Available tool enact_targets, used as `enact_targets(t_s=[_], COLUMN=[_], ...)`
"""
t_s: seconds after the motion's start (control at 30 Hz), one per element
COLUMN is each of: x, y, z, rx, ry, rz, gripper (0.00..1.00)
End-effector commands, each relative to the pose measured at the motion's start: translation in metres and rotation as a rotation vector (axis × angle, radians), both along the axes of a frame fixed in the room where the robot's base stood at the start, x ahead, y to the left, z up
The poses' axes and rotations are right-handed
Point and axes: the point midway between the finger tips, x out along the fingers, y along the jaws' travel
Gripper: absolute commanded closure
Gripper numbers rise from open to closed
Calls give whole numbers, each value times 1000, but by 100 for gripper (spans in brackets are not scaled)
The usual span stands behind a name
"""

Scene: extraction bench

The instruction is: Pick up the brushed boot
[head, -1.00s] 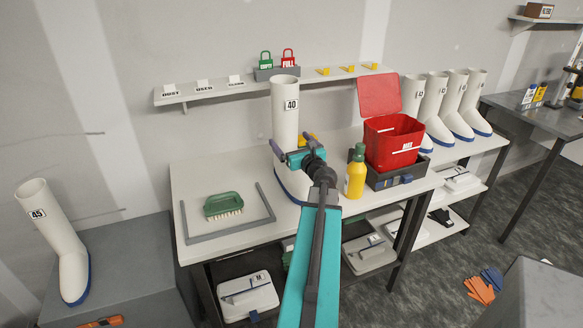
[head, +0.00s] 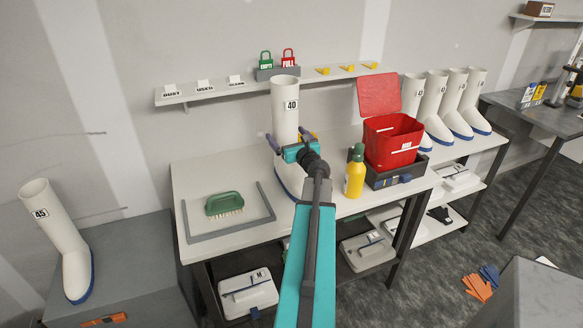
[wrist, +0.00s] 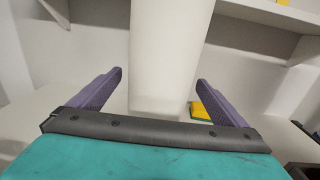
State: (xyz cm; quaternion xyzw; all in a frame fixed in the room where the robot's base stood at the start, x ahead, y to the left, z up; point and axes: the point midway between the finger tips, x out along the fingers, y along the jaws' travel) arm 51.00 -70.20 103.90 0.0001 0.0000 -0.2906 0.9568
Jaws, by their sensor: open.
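A tall white boot marked 40 (head: 285,108) stands upright on the white bench, with a blue sole edge partly hidden behind my arm. My gripper (head: 287,137) is in front of its shaft. In the wrist view the shaft (wrist: 170,55) rises between the two spread purple fingers of my gripper (wrist: 160,88), with a gap on each side. The gripper is open, and I cannot tell how deep the shaft lies between the fingers. A green brush (head: 224,204) lies bristles down on the bench to the left.
A yellow bottle (head: 355,172) and a red box (head: 393,144) in a dark tray stand close on the right. A yellow sponge-like item (wrist: 200,111) lies behind the boot. A wall shelf (head: 215,90) runs above. Another white boot, marked 45 (head: 52,228), stands far left.

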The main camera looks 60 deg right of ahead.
Motion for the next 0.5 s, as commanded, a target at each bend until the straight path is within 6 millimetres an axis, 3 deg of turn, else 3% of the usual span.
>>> enact_targets(t_s=[0.17,0.5], x=[0,0], y=[0,0], z=[0,0], rx=[0,0], ry=[0,0], rz=[0,0], gripper=[6,64])
